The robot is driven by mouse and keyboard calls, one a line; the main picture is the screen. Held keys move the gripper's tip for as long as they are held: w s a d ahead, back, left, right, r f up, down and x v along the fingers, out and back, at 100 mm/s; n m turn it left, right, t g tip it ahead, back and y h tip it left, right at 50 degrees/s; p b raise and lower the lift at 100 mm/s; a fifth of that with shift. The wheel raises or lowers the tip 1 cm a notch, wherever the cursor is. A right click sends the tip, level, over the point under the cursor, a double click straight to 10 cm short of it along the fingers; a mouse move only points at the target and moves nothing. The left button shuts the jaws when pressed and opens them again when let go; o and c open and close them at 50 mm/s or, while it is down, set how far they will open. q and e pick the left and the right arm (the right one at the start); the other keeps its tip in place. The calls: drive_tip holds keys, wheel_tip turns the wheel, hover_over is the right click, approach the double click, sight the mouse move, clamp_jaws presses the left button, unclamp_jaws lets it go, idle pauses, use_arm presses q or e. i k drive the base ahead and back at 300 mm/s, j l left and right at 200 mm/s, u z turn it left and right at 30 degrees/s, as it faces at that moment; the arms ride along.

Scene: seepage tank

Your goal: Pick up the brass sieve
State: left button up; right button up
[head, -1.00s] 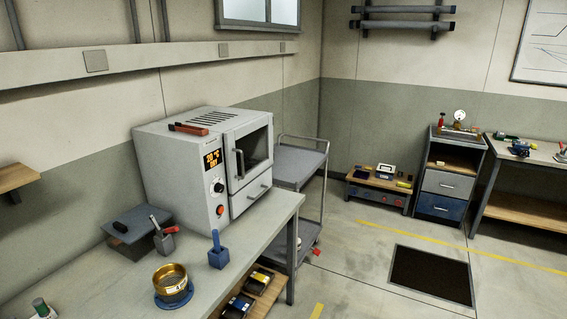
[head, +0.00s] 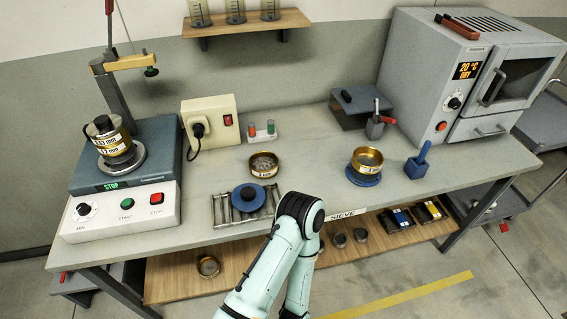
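Several brass sieves show on and under the workbench. One brass sieve (head: 368,159) with a white label sits on a round blue base at the right of the bench. Another shallow brass sieve (head: 264,164) stands near the middle and holds grainy material. A stack of labelled brass sieves (head: 112,140) stands on the shaker at the left. A brass ring or sieve (head: 208,266) lies on the lower wooden shelf. A pale teal, bent part of my arm rises from the bottom centre in front of the bench. Neither gripper shows.
The grey workbench (head: 325,163) carries a shaker (head: 125,207), a beige power box (head: 211,123), a roller rack with a blue disc (head: 247,198), a blue brush (head: 418,162) and a drying oven (head: 482,129). Bare bench top lies between the middle and right sieves.

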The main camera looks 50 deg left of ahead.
sight(263, 164)
drive_tip(key=u, duration=2.1)
drive_tip(key=l+u, duration=0.15)
drive_tip(key=k+l, duration=0.05)
